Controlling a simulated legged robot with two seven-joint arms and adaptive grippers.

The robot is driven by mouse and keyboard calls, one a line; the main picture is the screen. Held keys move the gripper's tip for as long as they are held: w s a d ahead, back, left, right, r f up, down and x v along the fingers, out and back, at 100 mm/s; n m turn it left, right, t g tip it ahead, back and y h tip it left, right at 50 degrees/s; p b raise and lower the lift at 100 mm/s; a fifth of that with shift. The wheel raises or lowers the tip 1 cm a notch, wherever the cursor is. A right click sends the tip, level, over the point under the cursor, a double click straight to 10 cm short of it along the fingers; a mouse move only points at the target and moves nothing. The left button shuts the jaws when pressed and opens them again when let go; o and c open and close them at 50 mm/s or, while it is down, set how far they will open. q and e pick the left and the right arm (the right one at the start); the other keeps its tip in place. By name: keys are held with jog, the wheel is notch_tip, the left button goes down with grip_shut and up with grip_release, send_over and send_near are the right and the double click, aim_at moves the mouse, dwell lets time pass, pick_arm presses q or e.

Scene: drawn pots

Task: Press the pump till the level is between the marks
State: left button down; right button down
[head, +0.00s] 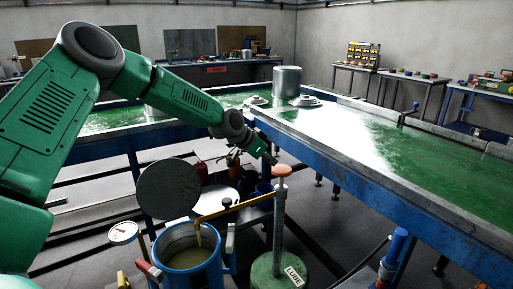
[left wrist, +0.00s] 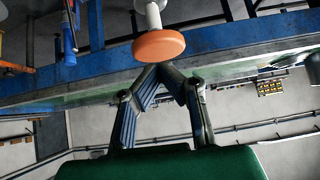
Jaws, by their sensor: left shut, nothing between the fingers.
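The pump has an orange round knob (head: 281,170) on a grey post (head: 279,225), above a green base (head: 268,272) labelled LUBE. A yellow spout (head: 235,207) runs from the post to over an open blue pot (head: 190,276). Murky yellowish liquid (head: 188,248) shows inside the pot; I cannot make out level marks. My left gripper (head: 272,160) is shut and empty, close beside the top of the knob. In the left wrist view the shut fingertips (left wrist: 160,68) are right by the knob (left wrist: 158,47); I cannot tell whether they touch. My right gripper is not in view.
A round dark lid (head: 168,190) stands tilted up behind the pot. A dial gauge (head: 123,232) is at its left. A long blue-framed green table (head: 430,165) runs behind and right of the pump. A blue-handled tool (head: 395,248) stands at the right.

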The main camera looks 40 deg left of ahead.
pick_arm(q)
jog(key=v, duration=0.6)
jog(key=shift+a, duration=0.4)
jog(key=shift+a, duration=0.2)
jog(key=shift+a+f, duration=0.15)
jog(key=shift+a, duration=0.1)
jog(key=shift+d, duration=0.35)
